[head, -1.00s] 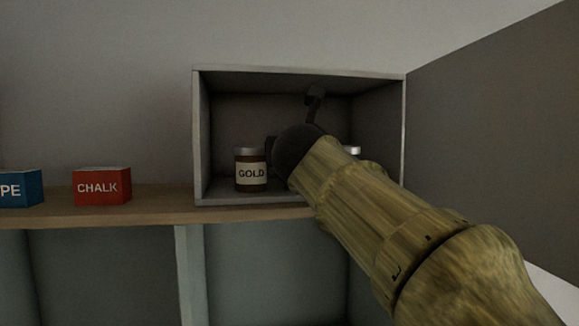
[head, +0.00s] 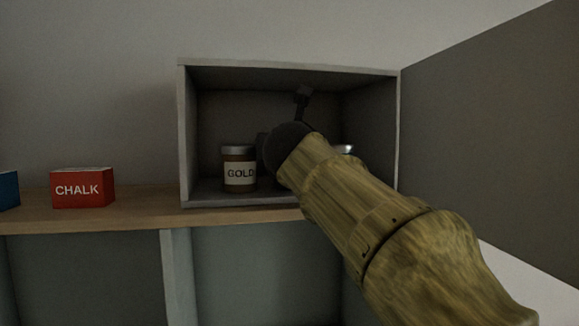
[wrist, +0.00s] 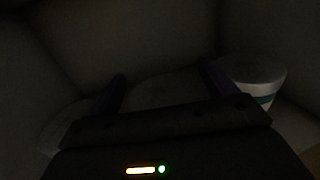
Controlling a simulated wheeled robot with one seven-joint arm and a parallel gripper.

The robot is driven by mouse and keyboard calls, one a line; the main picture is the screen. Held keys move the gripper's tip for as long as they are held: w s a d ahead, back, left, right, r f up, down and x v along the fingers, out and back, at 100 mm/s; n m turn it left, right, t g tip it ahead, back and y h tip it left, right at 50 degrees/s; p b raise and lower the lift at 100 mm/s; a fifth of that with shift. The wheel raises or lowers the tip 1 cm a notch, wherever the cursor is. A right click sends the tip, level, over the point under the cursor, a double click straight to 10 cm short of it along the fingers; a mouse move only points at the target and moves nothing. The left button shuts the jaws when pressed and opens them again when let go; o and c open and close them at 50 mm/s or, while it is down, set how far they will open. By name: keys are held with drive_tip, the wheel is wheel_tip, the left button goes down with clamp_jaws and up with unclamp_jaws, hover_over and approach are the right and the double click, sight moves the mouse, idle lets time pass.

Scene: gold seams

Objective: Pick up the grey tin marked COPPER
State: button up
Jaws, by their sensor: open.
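My gripper (wrist: 163,74) is open in the dark wrist view, one finger on each side of a dim round-topped thing (wrist: 165,89). That may be the grey tin, but no COPPER label can be read in either view. I cannot tell whether the fingers touch it. In the head view my gripper (head: 287,147) is inside the open cabinet (head: 187,135), and my arm hides what is in front of it. A jar marked GOLD (head: 240,172) stands just left of my gripper.
A pale-lidded container (head: 343,149) shows partly behind my arm; a pale one with a teal band (wrist: 262,80) is right of my fingers. The cabinet's door (head: 485,150) stands open at right. A red CHALK box (head: 82,188) sits on the shelf (head: 130,210).

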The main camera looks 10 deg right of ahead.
drive_tip(key=shift+w, duration=0.15)
drive_tip(key=c, duration=1.2)
